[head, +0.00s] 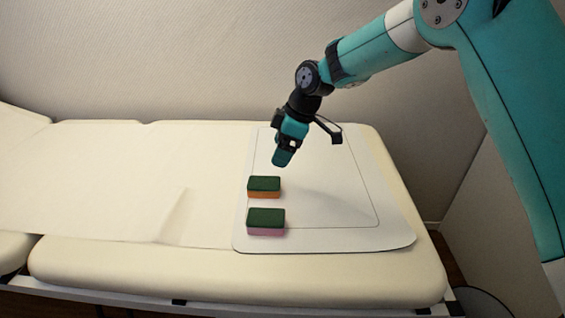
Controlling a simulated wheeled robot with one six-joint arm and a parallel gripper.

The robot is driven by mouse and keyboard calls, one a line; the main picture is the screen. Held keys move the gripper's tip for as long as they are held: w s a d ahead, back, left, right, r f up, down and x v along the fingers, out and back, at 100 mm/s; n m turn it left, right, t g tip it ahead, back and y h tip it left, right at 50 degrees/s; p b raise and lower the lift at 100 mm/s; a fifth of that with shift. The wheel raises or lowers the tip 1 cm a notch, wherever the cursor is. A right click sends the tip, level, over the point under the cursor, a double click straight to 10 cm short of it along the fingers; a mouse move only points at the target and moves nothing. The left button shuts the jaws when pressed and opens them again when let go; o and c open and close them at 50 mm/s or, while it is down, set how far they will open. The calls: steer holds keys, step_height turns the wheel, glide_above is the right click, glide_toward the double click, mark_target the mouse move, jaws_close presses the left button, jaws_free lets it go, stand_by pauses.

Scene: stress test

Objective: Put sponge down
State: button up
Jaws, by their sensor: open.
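Two sponges lie flat on a pale mat (325,238) at the right end of a cream padded couch. The farther one is an orange sponge (264,194) with a dark green top. The nearer one is a pink sponge (266,232) with a dark green top. They lie one in front of the other with a narrow gap between them. My gripper (281,160) is open and points down above the mat, behind and slightly right of the orange sponge. It is apart from both sponges, and I see nothing held in it.
The cream couch (110,180) has a wide clear surface to the left, with a crease in its paper cover. The right part of the mat is bare. A textured wall (150,60) rises behind the couch. The couch's front edge drops off below.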

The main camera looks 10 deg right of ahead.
steer(key=s+d+r+m, duration=0.1)
steer(key=s+r+m, duration=0.1)
steer(key=s+r, duration=0.5)
steer(key=s+d+r+m, duration=0.2)
steer(key=s+r+m, duration=0.15)
steer(key=s, duration=0.75)
steer(key=s+d+m, duration=0.3)
steer(key=s, duration=1.3)
steer(key=shift+s+d+g, duration=0.2)
steer(key=shift+s+g, duration=0.15)
steer(key=shift+g, duration=0.05)
steer(key=shift+r, duration=0.15)
step_height(320, 180, up, 14)
steer(key=p, duration=1.4)
steer(key=shift+r, duration=0.15)
